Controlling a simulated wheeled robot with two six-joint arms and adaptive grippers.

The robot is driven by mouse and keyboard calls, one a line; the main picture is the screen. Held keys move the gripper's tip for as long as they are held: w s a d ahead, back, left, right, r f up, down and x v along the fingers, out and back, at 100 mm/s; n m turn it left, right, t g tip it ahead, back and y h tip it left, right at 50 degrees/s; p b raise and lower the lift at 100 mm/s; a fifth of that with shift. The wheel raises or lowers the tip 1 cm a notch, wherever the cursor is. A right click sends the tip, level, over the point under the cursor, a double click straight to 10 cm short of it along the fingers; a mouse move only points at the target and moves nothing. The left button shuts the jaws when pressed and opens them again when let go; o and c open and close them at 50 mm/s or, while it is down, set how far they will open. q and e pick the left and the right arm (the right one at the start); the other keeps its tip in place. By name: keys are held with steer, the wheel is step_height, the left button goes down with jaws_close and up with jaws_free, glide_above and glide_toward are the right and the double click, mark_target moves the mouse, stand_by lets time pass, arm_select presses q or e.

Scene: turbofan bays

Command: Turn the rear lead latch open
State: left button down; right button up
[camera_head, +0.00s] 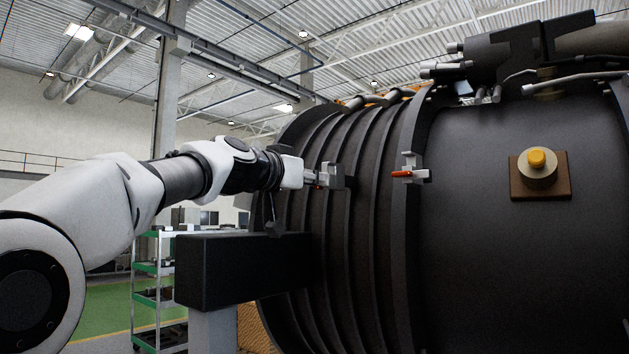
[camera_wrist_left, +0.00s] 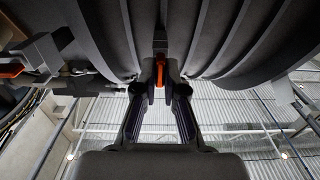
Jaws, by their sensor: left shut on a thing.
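My left gripper (camera_head: 314,180) is at a grey latch (camera_head: 334,177) on the ribbed part of the dark engine casing. In the left wrist view, its fingertips (camera_wrist_left: 160,92) are shut on a narrow orange-red latch handle (camera_wrist_left: 159,68), which points along between them. In the head view the gripper hides most of this handle. A second grey latch (camera_head: 412,162) with a red handle (camera_head: 402,174) sits to the right, its handle lying level; an orange handle also shows at left in the wrist view (camera_wrist_left: 10,70). I cannot tell which is named rear lead. My right gripper is out of view.
The dark engine casing (camera_head: 470,240) fills the right side, with pipes along its top. A yellow-capped fitting (camera_head: 537,158) sits on it. A dark block on a post (camera_head: 240,270) stands below my left forearm. A shelf cart (camera_head: 145,295) stands behind.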

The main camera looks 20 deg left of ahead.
arm_select(q)
steer(key=m+b, duration=0.3)
steer(key=m, duration=0.5)
steer(key=m+b, duration=0.2)
steer(key=m, duration=0.7)
steer(key=shift+d+f+m+b, duration=0.15)
steer(key=shift+m+b, duration=0.15)
steer(key=shift+b, duration=0.1)
stand_by(0.4)
steer(key=c, duration=1.3)
jaws_free()
steer(key=shift+o, duration=0.2)
steer(key=shift+s, duration=0.1)
steer(key=v, duration=0.7)
